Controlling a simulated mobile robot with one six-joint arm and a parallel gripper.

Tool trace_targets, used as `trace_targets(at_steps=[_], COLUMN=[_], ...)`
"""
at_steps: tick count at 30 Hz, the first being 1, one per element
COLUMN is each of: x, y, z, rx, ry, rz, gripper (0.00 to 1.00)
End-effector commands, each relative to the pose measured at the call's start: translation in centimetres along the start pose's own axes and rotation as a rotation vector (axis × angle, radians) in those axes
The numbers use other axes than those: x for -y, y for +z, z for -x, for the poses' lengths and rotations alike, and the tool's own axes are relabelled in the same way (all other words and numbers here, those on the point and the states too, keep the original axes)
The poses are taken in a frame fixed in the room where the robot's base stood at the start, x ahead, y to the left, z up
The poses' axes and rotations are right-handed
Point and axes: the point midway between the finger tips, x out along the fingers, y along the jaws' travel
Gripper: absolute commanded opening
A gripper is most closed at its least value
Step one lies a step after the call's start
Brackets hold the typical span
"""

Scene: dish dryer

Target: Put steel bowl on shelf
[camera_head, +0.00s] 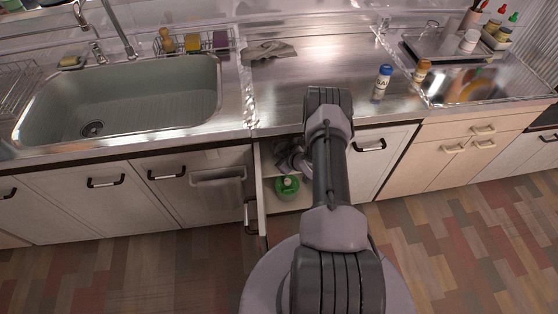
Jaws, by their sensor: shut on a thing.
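My arm reaches down into the open lower cabinet below the counter, between the sink and the right-hand doors. My gripper (291,155) shows only in part as a grey shape inside the cabinet opening, beside the arm. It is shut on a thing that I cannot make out. I cannot clearly pick out the steel bowl. The cabinet's light shelf (290,205) is partly visible, with a green-topped item (287,187) on it, close in front of my gripper. My arm hides the right part of the opening.
The open cabinet door (261,195) stands out at the left. A towel (218,192) hangs on the door beside it. On the counter are a grey cloth (268,50), a blue-capped salt shaker (382,82) and an orange-topped bottle (421,73). The sink (125,100) is empty.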

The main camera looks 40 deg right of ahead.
Motion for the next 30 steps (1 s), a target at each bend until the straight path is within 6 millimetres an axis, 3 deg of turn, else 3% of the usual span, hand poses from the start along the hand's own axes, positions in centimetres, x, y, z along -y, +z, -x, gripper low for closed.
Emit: trace_targets(at_steps=[7, 8, 11, 20, 23, 30], x=[-0.1, -0.1, -0.1, -0.1, -0.3, -0.3], y=[0.0, 0.0, 0.0, -0.1, -0.3, -0.5], z=[0.1, 0.1, 0.1, 0.2, 1.7, 8.7], rx=[0.001, 0.001, 0.001, 0.001, 0.001, 0.003], ry=[0.001, 0.001, 0.001, 0.001, 0.002, 0.002], rz=[-0.001, -0.001, -0.001, -0.001, -0.003, -0.004], gripper=[0.00, 0.14, 0.32, 0.32, 0.32, 0.32])
